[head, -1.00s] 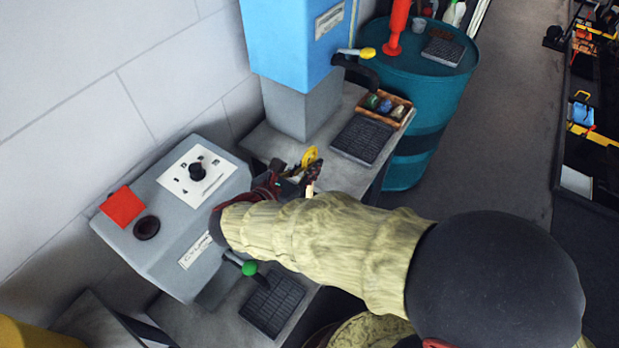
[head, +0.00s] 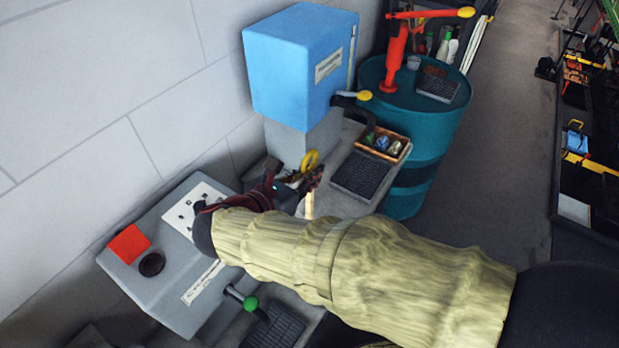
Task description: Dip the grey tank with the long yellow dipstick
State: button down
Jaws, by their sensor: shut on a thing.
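The grey tank (head: 170,305) stands at the lower left. It has a raised red flap (head: 129,242) and a dark round opening (head: 151,264) on its top. My gripper (head: 291,184) is right of the tank, in front of the grey pedestal, apart from the opening. It is shut on the yellow dipstick (head: 309,162), whose ring-shaped end shows above the fingers. The jaws and the arm hide much of the dipstick. A pale strip (head: 309,204) shows just below the fingers; I cannot tell whether it belongs to the dipstick.
A blue box (head: 300,65) with a yellow-tipped tap stands on the pedestal behind my gripper. Right of it are a tray of small items (head: 402,151), a dark grid mat (head: 361,173) and a teal drum (head: 410,120) with a red pump. A green-knobbed lever (head: 251,304) juts from the tank's front.

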notch_tip(320, 180, up, 20)
jog(key=p, duration=0.7)
jog(key=shift+f, duration=0.15)
dwell(0.6)
